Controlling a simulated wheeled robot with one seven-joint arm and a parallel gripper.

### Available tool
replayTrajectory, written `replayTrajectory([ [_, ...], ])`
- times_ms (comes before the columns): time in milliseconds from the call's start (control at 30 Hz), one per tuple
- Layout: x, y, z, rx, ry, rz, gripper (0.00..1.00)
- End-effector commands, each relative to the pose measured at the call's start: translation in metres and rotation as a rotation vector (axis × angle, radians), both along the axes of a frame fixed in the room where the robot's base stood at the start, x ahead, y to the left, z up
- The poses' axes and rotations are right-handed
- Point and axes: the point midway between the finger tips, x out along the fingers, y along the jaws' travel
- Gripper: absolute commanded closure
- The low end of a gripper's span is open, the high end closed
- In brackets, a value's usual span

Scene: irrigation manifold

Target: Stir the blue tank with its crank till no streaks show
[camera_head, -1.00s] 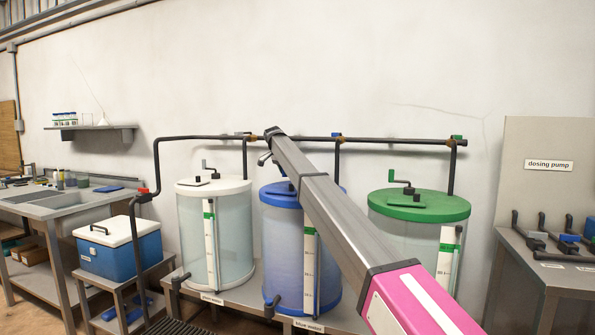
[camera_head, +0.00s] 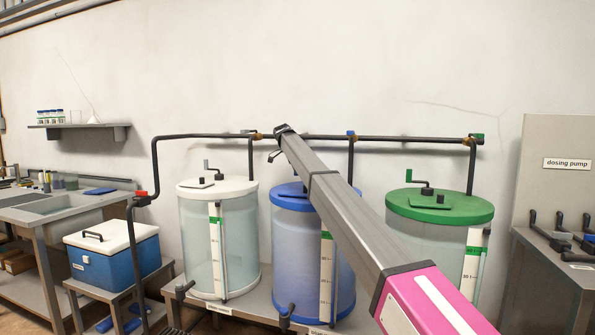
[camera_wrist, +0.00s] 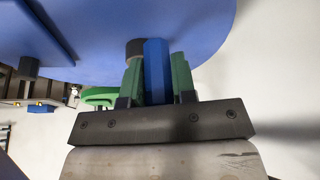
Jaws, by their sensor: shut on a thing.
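The blue tank (camera_head: 290,258) stands between the other two tanks, under a blue lid (camera_head: 286,194). Its liquid looks blue-violet; I cannot make out clear streaks, and my arm covers its upper right part. In the wrist view, my gripper (camera_wrist: 158,72) has its green fingers shut on the blue crank handle (camera_wrist: 155,60). A dark round part (camera_wrist: 134,47) of the crank shows beside the handle. The blue lid (camera_wrist: 185,25) fills the top of that view. In the head view the crank and my fingers are mostly hidden by my arm.
A white-lidded tank (camera_head: 200,245) stands left and a green-lidded tank (camera_head: 400,207) right, each with its own crank. A dark pipe (camera_head: 395,140) runs behind, above the lids. A blue cooler (camera_head: 100,262) sits at left, dosing pump bench (camera_head: 555,265) at right.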

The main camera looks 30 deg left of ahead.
Motion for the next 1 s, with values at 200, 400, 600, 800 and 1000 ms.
replayTrajectory([
  [200,0.0016,0.0004,0.0000,0.002,0.002,-0.009,1.00],
  [400,0.0017,0.0003,0.0000,0.002,0.002,-0.008,1.00],
  [600,0.0016,0.0001,0.0001,0.002,0.001,-0.008,0.49],
  [800,0.0013,0.0000,0.0002,0.001,0.000,-0.009,0.49],
  [1000,0.0001,0.0031,0.0078,0.001,0.000,-0.009,0.49],
])
